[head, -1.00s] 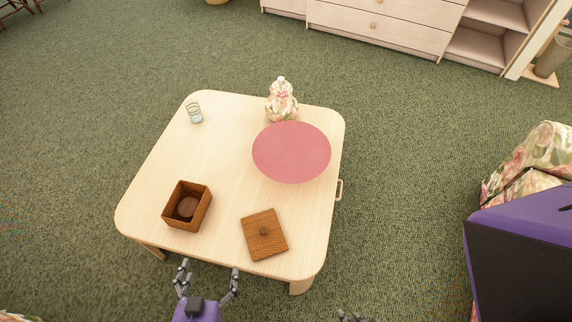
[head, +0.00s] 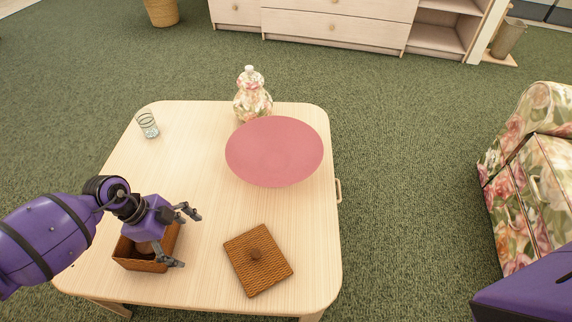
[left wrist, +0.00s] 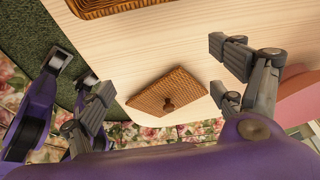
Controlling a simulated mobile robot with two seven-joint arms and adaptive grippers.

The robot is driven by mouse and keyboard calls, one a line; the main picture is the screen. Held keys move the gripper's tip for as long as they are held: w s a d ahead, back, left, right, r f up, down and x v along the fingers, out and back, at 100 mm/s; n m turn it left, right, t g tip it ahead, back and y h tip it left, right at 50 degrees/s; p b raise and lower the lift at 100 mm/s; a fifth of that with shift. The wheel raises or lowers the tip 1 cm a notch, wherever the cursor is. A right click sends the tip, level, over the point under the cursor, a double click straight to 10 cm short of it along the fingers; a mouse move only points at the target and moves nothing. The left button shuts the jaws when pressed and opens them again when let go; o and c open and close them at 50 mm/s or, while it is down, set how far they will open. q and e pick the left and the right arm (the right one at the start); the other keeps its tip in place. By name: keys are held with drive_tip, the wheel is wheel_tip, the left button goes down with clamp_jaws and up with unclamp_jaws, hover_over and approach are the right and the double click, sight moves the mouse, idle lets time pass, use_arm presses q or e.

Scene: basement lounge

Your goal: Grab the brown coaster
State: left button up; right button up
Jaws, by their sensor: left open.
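A round brown disc (head: 148,248), likely the coaster, lies inside an open woven brown box (head: 140,265) at the table's front left. My left gripper (head: 185,238) is open and empty, above the box's right side, its fingers pointing right. The gripper and wrist hide much of the box and part of the disc. In the left wrist view my left gripper (left wrist: 162,75) has its fingers spread apart, and only a woven edge of the box (left wrist: 118,5) shows at the top.
A square woven lid (head: 245,278) with a knob lies right of the box. A pink round mat (head: 275,150), a floral jar (head: 252,98) and a glass (head: 148,124) are farther back on the pale table (head: 190,150). The table's middle is clear.

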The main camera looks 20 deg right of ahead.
sight(145, 248)
use_arm(q)
drive_tip(key=w+a+y, duration=0.1)
drive_tip(key=w+a, duration=0.1)
drive_tip(key=a, duration=0.1)
drive_tip(key=w+a+r+n+t+y+b, duration=0.1)
drive_tip(key=w+a, duration=0.2)
drive_tip(key=a, duration=0.1)
drive_tip(key=w+a+n+y+b, duration=0.1)
drive_tip(key=w+a+y, duration=0.1)
drive_tip(key=w+a, duration=0.1)
drive_tip(key=shift+a+r, duration=0.2)
drive_tip(key=shift+a, duration=0.1)
drive_tip(key=shift+f+b, duration=0.45)
drive_tip(key=shift+f, duration=0.45)
wheel_tip(145, 248, down, 6)
drive_tip(key=shift+s+d+r+b, duration=0.1)
drive_tip(key=shift+r+b, duration=0.15)
drive_tip(key=shift+b, duration=1)
drive_tip(key=shift+r, duration=0.15)
use_arm(e)
wheel_tip(145, 248, down, 6)
drive_tip(key=shift+w, duration=0.4)
use_arm(q)
drive_tip(key=c, duration=1)
use_arm(e)
drive_tip(key=shift+a, duration=0.15)
